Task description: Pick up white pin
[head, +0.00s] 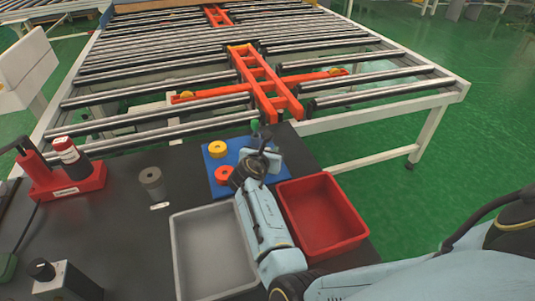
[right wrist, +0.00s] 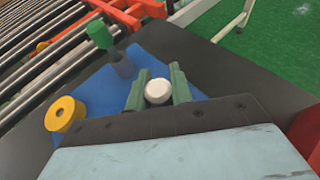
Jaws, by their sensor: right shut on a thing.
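The white pin (right wrist: 158,91) shows as a round white end between the two green fingers of my right gripper (right wrist: 156,82) in the right wrist view. The gripper is shut on it, over the blue mat (right wrist: 75,110). In the head view my right gripper (head: 266,155) is over the right part of the blue mat (head: 214,187), and it hides most of the pin. I cannot tell whether the pin still touches the mat. My left gripper is not in view.
A yellow ring (head: 218,148) and a red ring (head: 223,174) lie on the mat. A grey bin (head: 180,255) and a red bin (head: 352,235) stand in front. A roller conveyor (head: 150,85) lies behind. A grey cylinder (head: 151,183) stands left.

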